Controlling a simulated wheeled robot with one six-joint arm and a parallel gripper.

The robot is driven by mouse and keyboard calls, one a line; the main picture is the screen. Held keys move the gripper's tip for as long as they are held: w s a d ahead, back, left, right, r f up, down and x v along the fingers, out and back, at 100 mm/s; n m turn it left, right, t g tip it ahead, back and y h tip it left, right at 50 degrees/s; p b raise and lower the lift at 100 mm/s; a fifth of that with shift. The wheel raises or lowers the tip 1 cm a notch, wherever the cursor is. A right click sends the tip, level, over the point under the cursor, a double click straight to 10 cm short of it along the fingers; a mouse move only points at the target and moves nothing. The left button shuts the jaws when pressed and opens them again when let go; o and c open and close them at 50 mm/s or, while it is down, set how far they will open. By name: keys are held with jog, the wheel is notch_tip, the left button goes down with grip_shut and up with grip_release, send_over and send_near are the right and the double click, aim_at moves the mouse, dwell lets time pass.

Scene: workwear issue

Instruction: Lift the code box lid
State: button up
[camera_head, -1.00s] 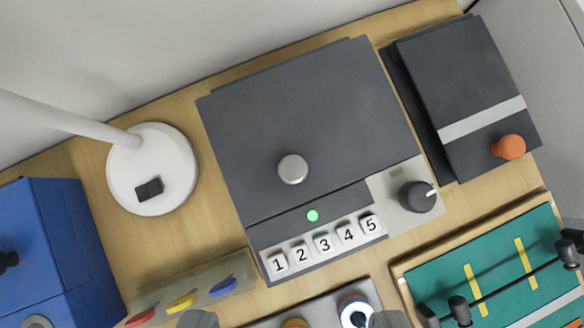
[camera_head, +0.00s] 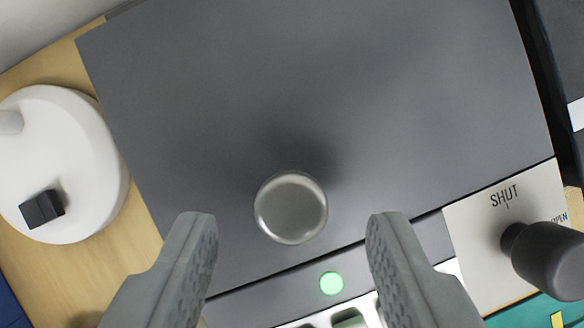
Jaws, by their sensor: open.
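The code box lid (camera_head: 400,110) is a flat dark grey panel that fills most of the view, and it lies shut. A round silver knob (camera_head: 291,208) stands on it near its front edge. My gripper (camera_head: 292,228) is open, with one grey finger to the left of the knob and one to the right, both apart from it. A green light (camera_head: 331,283) glows on the front strip. White number keys (camera_head: 345,318) show partly at the bottom edge. A dark dial (camera_head: 545,258) sits on a pale plate at the right, with SHUT and OPEN printed on it.
A white lamp base (camera_head: 85,165) with a black switch (camera_head: 42,209) stands left of the box on the wooden table (camera_head: 135,215). Part of a dark box (camera_head: 560,50) is close at the right. A green board (camera_head: 535,314) shows at the lower right corner.

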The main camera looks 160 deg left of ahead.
jog(key=shift+x, duration=0.95)
grip_shut()
